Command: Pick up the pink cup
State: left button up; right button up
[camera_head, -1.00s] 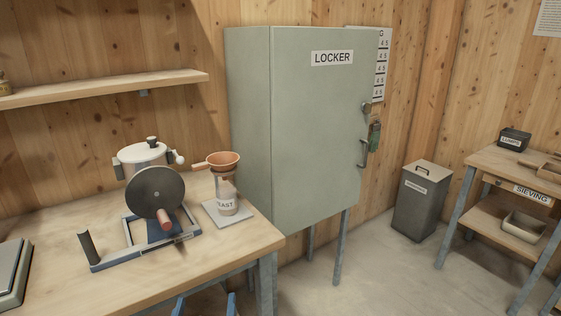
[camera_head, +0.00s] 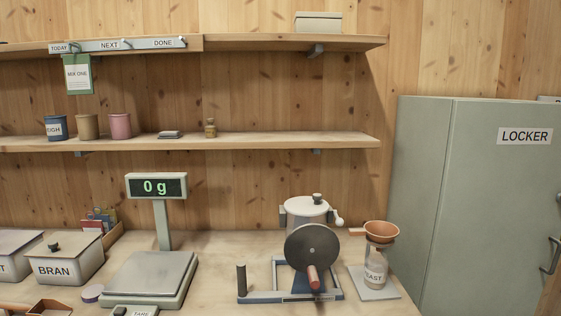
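The pink cup (camera_head: 120,126) stands upright on the lower wall shelf (camera_head: 230,142), towards its left part. A tan cup (camera_head: 87,126) stands just left of it, and a blue cup (camera_head: 56,127) with a partly readable label stands further left. Neither of my grippers shows in the head view.
On the table below stand a scale (camera_head: 150,275) reading 0 g, a BRAN bin (camera_head: 66,262), a hand-cranked mill (camera_head: 309,245) and a yeast jar (camera_head: 375,268) under an orange funnel. A grey locker (camera_head: 470,190) stands at the right. An upper shelf (camera_head: 250,47) runs above.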

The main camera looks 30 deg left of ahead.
aim_at(120, 125)
jog(key=u, duration=1.95)
jog(key=i+j, duration=0.65)
jog(key=j, duration=0.15)
jog(key=i+j+z, duration=0.1)
jog(key=z, duration=0.35)
jog(key=j+z, duration=0.1)
jog(key=z, duration=0.4)
jog(key=i+j+z, duration=0.1)
jog(key=z, duration=0.35)
